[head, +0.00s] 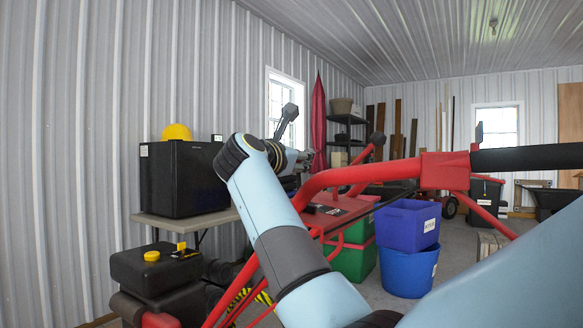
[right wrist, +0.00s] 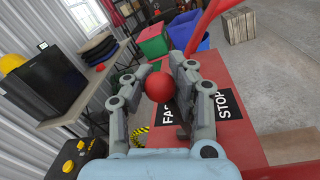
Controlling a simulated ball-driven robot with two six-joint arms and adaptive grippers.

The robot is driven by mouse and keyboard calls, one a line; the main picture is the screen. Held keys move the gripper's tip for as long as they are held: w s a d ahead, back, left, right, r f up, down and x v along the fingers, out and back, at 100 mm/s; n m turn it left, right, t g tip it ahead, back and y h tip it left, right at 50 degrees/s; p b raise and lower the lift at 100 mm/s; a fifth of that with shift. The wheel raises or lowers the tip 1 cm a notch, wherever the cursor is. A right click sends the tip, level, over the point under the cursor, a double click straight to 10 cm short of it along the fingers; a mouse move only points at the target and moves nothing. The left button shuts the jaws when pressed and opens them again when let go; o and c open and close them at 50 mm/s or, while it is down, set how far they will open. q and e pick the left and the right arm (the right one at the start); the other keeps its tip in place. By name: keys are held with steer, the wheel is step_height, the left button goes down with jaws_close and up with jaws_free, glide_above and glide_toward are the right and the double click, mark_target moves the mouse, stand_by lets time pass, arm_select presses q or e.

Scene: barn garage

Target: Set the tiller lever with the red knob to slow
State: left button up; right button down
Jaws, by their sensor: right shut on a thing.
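The red knob (right wrist: 159,87) of the tiller lever sits between the two grey fingers of my right gripper (right wrist: 164,68) in the right wrist view. The gripper is shut on it. The red tiller panel (right wrist: 258,125) bears black labels: one reads STOP (right wrist: 229,103), and one beginning FA (right wrist: 174,116) is partly covered by a finger. No slow label is visible. My left gripper is not in view.
The tiller's red handlebar (head: 345,176) with a black grip (head: 525,157) crosses in front. A table (head: 205,222) with a black box (head: 180,178) and yellow hard hat (head: 176,132) stands left. Blue bins (head: 408,270) and a green bin (head: 350,262) stand behind the tiller.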

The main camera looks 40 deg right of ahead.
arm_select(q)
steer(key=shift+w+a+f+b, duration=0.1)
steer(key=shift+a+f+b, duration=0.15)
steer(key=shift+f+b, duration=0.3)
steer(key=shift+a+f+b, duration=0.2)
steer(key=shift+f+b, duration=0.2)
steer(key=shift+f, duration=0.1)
arm_select(e)
steer(key=shift+s+d+f+m, duration=0.2)
steer(key=shift+s+f+m, duration=0.05)
steer(key=shift+s+m, duration=0.35)
steer(key=shift+s+d+f+m, duration=0.15)
steer(key=shift+s+f+m, duration=0.1)
steer(key=shift+s+m, duration=0.3)
steer(key=c, duration=1.4)
jaws_free()
steer(key=shift+a+r, duration=0.1)
steer(key=shift+a, duration=0.05)
steer(key=shift+o, duration=1)
steer(key=shift+w+a+r, duration=0.1)
steer(key=shift+a, duration=0.05)
steer(key=shift+o, duration=1)
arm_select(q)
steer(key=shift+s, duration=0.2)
arm_select(e)
steer(key=shift+r, duration=0.1)
